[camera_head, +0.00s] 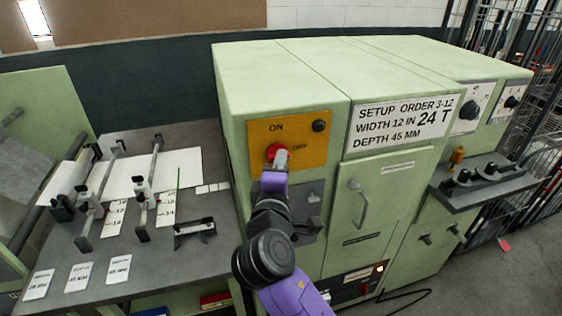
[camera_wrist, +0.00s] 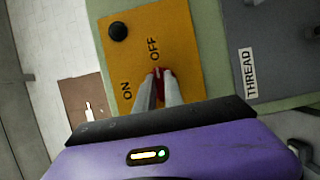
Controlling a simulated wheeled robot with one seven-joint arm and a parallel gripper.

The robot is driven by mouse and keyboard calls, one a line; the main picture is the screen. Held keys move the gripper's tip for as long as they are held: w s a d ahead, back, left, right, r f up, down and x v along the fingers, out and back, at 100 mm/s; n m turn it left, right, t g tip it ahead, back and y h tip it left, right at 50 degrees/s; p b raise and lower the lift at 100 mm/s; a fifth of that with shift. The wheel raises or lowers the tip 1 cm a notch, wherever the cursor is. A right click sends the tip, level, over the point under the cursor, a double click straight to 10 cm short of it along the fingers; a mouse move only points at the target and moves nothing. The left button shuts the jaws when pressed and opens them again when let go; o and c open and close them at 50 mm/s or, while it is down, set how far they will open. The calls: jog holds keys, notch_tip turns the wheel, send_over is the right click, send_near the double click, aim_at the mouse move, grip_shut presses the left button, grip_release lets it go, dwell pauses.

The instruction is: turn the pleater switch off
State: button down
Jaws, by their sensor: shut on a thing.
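The pleater switch is a red knob (camera_head: 276,151) on a yellow panel (camera_head: 259,134) marked ON and OFF, on the front of the green machine. In the wrist view the red knob (camera_wrist: 158,74) shows between my fingertips, beside the word OFF. My gripper (camera_head: 281,160) is at the panel, shut on the red knob; in the wrist view its two grey fingers (camera_wrist: 158,84) reach it from below. The fingers hide part of the knob, and I cannot tell which way its pointer is turned.
A black button (camera_head: 319,126) sits on the same panel, above right of the knob. A grey bench (camera_head: 150,262) with rods and cards is on the left. A door handle (camera_head: 359,203) and a shelf of black knobs (camera_head: 484,184) jut out on the right.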

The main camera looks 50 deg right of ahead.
jog(key=shift+f, duration=0.1)
dwell(0.3)
jog(key=c, duration=1.4)
grip_release()
jog(key=shift+c, duration=0.2)
jog(key=shift+a, duration=0.1)
jog(key=b+v, duration=0.2)
jog(key=v, duration=0.5)
jog(key=shift+s+a, duration=0.2)
jog(key=shift+a, duration=0.05)
